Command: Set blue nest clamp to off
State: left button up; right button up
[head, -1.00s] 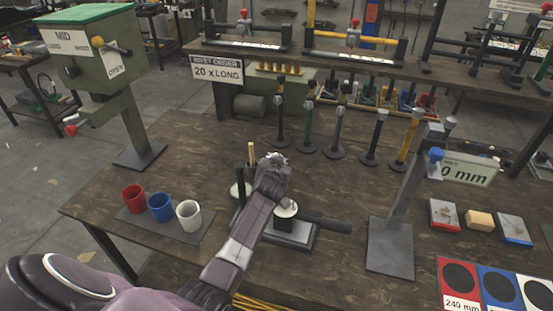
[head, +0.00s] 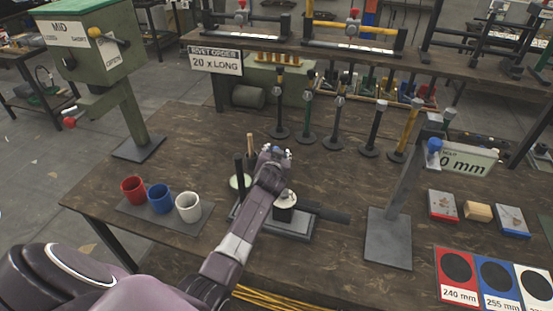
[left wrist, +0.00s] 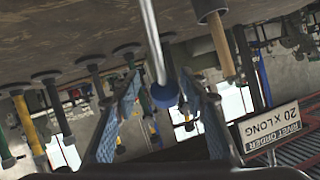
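A thin metal lever with a blue ball knob (left wrist: 164,95) shows in the left wrist view, taken to be the blue nest clamp's handle. My left gripper (left wrist: 160,82) is open, with one finger on each side of the knob and gaps on both sides. In the head view my left gripper (head: 276,153) is above the fixture base (head: 290,229), where a dark post (head: 240,172) and a white-topped black cylinder (head: 285,203) stand. The gripper and forearm hide most of the lever there. My right gripper is not in view.
A wooden peg (head: 250,146) stands close to the gripper's left. Red, blue and white cups sit on a grey mat (head: 178,226). Upright tools (head: 307,115) stand behind. A grey stand (head: 390,235) with a blue knob (head: 434,145) is at the right.

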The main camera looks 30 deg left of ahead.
pick_arm(q)
jog(key=v, duration=1.1)
jog(key=shift+s+d, duration=0.2)
jog(key=shift+d, duration=0.1)
jog(key=shift+c, duration=0.7)
